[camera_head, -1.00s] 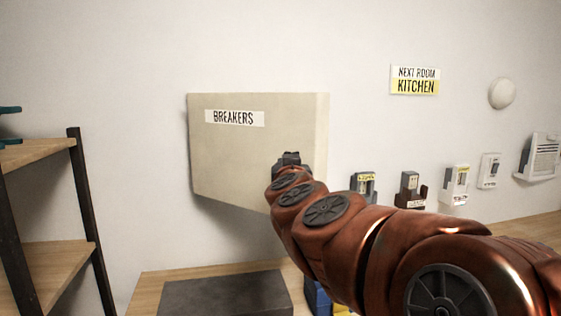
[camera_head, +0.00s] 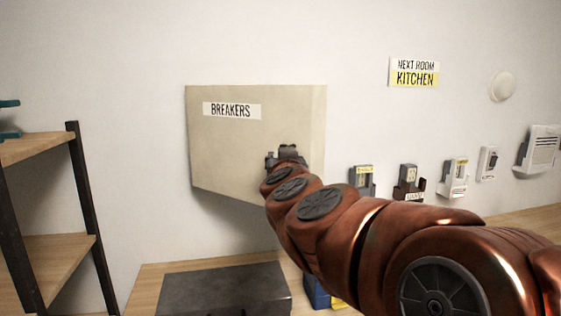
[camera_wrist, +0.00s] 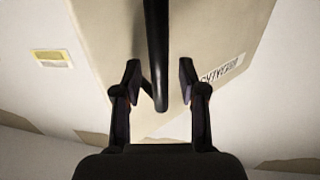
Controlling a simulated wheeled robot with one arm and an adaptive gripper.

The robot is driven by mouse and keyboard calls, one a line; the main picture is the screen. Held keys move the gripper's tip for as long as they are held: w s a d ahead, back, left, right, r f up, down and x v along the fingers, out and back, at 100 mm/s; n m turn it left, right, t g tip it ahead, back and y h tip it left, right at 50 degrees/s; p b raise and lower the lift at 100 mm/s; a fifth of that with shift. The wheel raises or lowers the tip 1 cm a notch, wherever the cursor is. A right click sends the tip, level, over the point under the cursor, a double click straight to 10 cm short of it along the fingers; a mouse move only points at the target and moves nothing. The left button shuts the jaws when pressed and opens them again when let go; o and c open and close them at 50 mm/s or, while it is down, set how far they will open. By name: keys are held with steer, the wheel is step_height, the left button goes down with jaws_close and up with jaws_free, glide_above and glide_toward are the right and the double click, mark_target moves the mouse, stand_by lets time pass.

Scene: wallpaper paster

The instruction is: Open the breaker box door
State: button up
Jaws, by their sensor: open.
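The beige breaker box (camera_head: 225,150) hangs on the wall, with a "BREAKERS" label (camera_head: 231,110) on its front; its door looks closed. In the wrist view the box front (camera_wrist: 120,30) fills the middle and the label (camera_wrist: 222,70) shows upside down at the right. A dark bar handle (camera_wrist: 157,50) comes down from the top of that view. My gripper (camera_wrist: 158,80) is open, one finger on each side of the handle, with visible gaps. In the head view my gripper (camera_head: 287,155) is at the lower right of the box front and the handle is hidden.
A shelf rack (camera_head: 75,190) stands at the left. A dark grey case (camera_head: 225,289) lies on the wooden surface below the box. Several small devices and switches (camera_head: 455,178) line the wall at the right, under a "KITCHEN" sign (camera_head: 414,73).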

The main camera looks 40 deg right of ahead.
mark_target(282, 110)
steer(key=shift+d+r, duration=0.1)
steer(key=shift+r, duration=0.05)
steer(key=shift+s+r, duration=0.2)
steer(key=shift+r, duration=1.6)
steer(key=shift+w+r, duration=0.2)
steer(key=shift+r, duration=2.8)
